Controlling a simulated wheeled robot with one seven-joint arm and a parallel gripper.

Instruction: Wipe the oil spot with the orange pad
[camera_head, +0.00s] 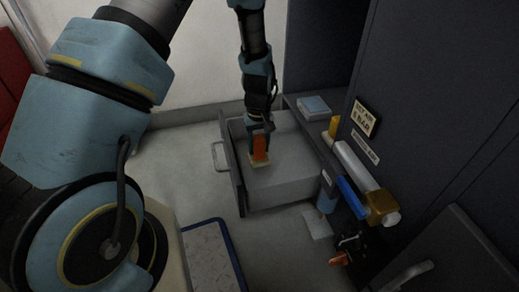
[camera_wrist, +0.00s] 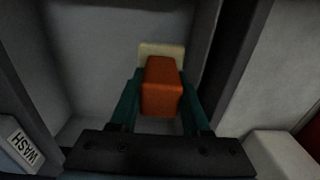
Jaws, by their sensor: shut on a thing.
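The orange pad (camera_head: 260,147) is a small orange block with a cream layer (camera_head: 258,163) at its lower end. My gripper (camera_head: 259,138) is shut on it, low over the open grey drawer (camera_head: 290,187), near the drawer's front panel. In the wrist view, the orange block (camera_wrist: 162,88) sits between the two teal fingers of my gripper (camera_wrist: 160,105), with the cream layer (camera_wrist: 161,52) showing beyond it. I cannot tell whether the pad touches the grey surface below. No oil spot can be made out; the pad and gripper hide part of that surface.
The drawer's front panel (camera_head: 236,174) has a handle (camera_head: 217,156) on its left. A blue-topped box (camera_head: 314,106) lies on the ledge behind. A white cylinder (camera_head: 353,166), a blue bar (camera_head: 352,197) and a blue bottle (camera_head: 327,199) crowd the right. A blue-edged mat (camera_head: 208,262) lies in front.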

